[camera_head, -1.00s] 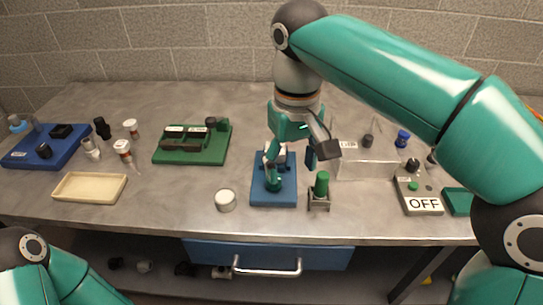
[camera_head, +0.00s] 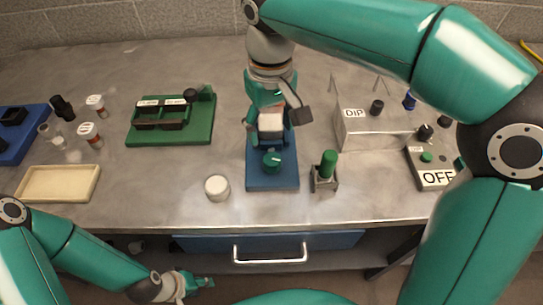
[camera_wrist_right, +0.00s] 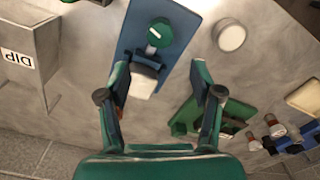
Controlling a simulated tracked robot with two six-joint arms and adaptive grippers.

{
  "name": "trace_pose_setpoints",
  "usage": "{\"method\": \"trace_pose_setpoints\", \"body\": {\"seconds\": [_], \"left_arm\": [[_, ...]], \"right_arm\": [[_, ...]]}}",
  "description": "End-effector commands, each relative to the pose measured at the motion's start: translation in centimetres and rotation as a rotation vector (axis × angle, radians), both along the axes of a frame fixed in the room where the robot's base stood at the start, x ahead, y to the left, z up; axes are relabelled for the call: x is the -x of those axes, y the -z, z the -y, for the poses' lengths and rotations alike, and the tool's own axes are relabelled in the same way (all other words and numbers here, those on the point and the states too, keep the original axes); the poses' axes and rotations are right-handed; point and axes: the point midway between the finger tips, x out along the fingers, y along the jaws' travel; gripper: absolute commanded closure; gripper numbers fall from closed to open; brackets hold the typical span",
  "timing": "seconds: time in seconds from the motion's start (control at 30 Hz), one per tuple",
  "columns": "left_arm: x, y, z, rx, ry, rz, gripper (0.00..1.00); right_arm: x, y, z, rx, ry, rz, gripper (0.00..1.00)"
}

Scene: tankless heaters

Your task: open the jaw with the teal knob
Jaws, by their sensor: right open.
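A teal knob (camera_head: 272,161) with a pale line across its top stands on the near part of a blue base plate (camera_head: 272,181). Behind it on the plate is a pale grey-white block (camera_head: 271,124), likely part of the jaw; the jaw gap is not clear. My right gripper (camera_head: 272,120) is open above the plate's far part. In the right wrist view my right gripper's fingertips (camera_wrist_right: 161,76) are spread, the block (camera_wrist_right: 143,85) near the left finger and the knob (camera_wrist_right: 158,33) beyond the tips. My left gripper (camera_head: 203,282) is low, below the bench's front edge; its opening is unclear.
A round white-topped piece (camera_head: 217,187) stands left of the plate; a green-topped post in a grey holder (camera_head: 326,172) stands close on the right. A green tray (camera_head: 170,130), a DIP box (camera_head: 372,128) and an OFF switch box (camera_head: 432,168) are nearby. A drawer handle (camera_head: 270,254) is below.

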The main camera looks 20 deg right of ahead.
Motion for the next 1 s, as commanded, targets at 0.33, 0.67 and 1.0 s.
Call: {"method": "trace_pose_setpoints", "body": {"seconds": [0.33, 0.67, 1.0], "left_arm": [[0.0, 0.9, 0.0, 0.000, 0.000, 0.001, 0.60], [0.0, 1.1, 0.0, 0.000, 0.000, 0.001, 0.60], [0.0, 1.1, 0.0, 0.000, 0.000, 0.001, 0.60]], "right_arm": [[0.1, 7.3, 0.1, 0.002, 0.000, -0.004, 0.35], [0.0, 9.9, 0.0, 0.000, -0.001, 0.000, 0.35], [0.0, 9.9, -0.1, 0.000, -0.002, 0.000, 0.48]]}}
